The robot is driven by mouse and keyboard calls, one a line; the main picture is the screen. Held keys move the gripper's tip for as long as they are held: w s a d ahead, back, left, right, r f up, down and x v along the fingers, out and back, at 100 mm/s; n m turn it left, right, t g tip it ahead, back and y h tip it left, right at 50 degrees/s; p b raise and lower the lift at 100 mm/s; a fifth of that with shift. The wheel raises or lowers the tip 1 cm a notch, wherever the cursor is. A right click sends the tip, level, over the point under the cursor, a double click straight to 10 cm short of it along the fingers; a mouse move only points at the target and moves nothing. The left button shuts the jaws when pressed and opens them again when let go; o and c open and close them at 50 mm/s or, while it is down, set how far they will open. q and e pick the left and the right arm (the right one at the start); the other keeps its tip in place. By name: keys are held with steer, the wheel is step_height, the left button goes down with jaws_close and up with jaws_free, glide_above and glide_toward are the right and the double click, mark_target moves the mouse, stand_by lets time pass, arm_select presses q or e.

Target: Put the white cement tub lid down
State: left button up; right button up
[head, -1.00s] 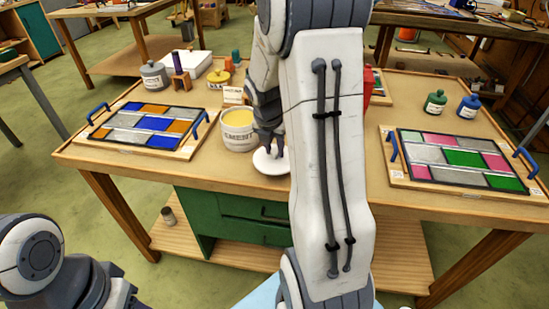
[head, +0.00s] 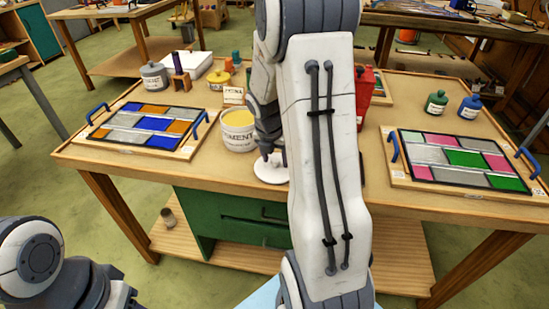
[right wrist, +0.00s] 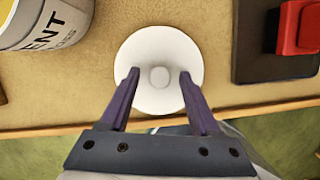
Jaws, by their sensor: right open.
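The white cement tub lid (head: 270,172) lies on the workbench near its front edge, just right of the open cement tub (head: 238,130). In the right wrist view the lid (right wrist: 158,50) is round with a small knob in its middle. My right gripper (right wrist: 158,75) is open, its two fingers apart on either side of the knob and not touching it. In the head view my right gripper (head: 272,152) is just above the lid, partly hidden by my arm. The tub (right wrist: 40,22) shows yellow contents. My left gripper is not clearly in view; only my left arm shows at lower left.
A panel with blue and orange panes (head: 150,125) lies at the left of the bench. Another with pink and green panes (head: 465,158) lies at the right. A red container (head: 365,92) stands behind my arm. The bench's front edge (right wrist: 240,108) is close to the lid.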

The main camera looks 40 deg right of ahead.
mark_target(271, 175)
steer(key=p+v, duration=0.2)
steer(key=v, duration=1)
steer(key=s+a+m+y, duration=0.1)
steer(key=s+a+m, duration=0.25)
steer(key=a, duration=0.45)
steer(key=s+a+m+y, duration=0.1)
steer(key=s+a+m, duration=0.25)
steer(key=a, duration=0.55)
steer(key=s+a+m+y, duration=0.1)
steer(key=s+a+m, duration=0.25)
steer(key=a, duration=0.45)
steer(key=s+a+f+m+g, duration=0.1)
steer(key=s+a+m, duration=0.5)
steer(key=s, duration=0.3)
steer(key=shift+f+g+y, duration=0.15)
steer(key=shift+g+y, duration=0.15)
steer(key=shift+y, duration=0.1)
steer(key=shift+r+p, duration=1)
steer(key=shift+w, duration=0.1)
steer(key=shift+d, duration=0.1)
